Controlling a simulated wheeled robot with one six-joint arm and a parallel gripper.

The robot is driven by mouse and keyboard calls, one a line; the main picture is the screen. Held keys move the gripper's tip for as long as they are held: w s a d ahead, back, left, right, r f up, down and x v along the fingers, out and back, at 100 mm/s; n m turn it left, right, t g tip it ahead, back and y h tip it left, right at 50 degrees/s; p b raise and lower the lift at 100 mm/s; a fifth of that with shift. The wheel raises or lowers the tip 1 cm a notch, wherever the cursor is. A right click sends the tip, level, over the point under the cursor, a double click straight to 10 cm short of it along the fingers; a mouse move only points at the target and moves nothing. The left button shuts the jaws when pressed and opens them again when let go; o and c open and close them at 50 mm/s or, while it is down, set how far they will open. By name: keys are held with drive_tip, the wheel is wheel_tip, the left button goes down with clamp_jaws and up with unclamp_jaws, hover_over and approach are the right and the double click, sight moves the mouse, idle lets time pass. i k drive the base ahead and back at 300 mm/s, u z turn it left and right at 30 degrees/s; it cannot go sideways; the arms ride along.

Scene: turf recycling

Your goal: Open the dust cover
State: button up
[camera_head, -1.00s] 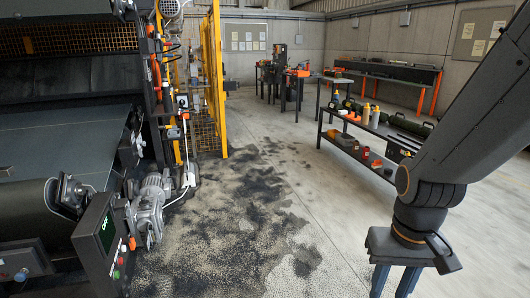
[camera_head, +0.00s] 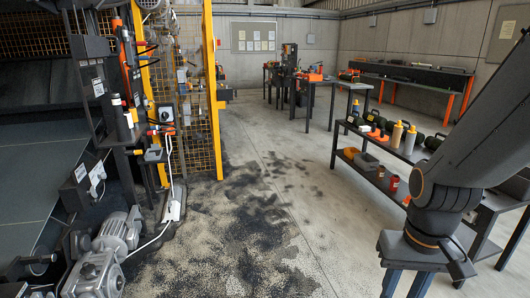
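My gripper (camera_head: 405,284) hangs at the lower right with its two blue fingers pointing down and apart. The gap between them looks empty; the fingertips are cut off by the bottom edge. I cannot pick out a dust cover for certain. A large dark machine (camera_head: 35,175) with a sloping belt fills the left side. A grey motor (camera_head: 100,265) sits at its lower near corner. My gripper is well to the right of the machine, touching nothing visible.
A yellow mesh guard (camera_head: 198,110) stands beyond the machine. A dark shelf bench (camera_head: 385,145) with bottles is at the right, partly behind my arm. Workbenches stand at the back. The floor (camera_head: 290,210) between is open, with scattered black granules.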

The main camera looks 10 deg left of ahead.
sight(96, 46)
drive_tip(key=i, duration=1.9)
drive_tip(key=u, duration=2.3)
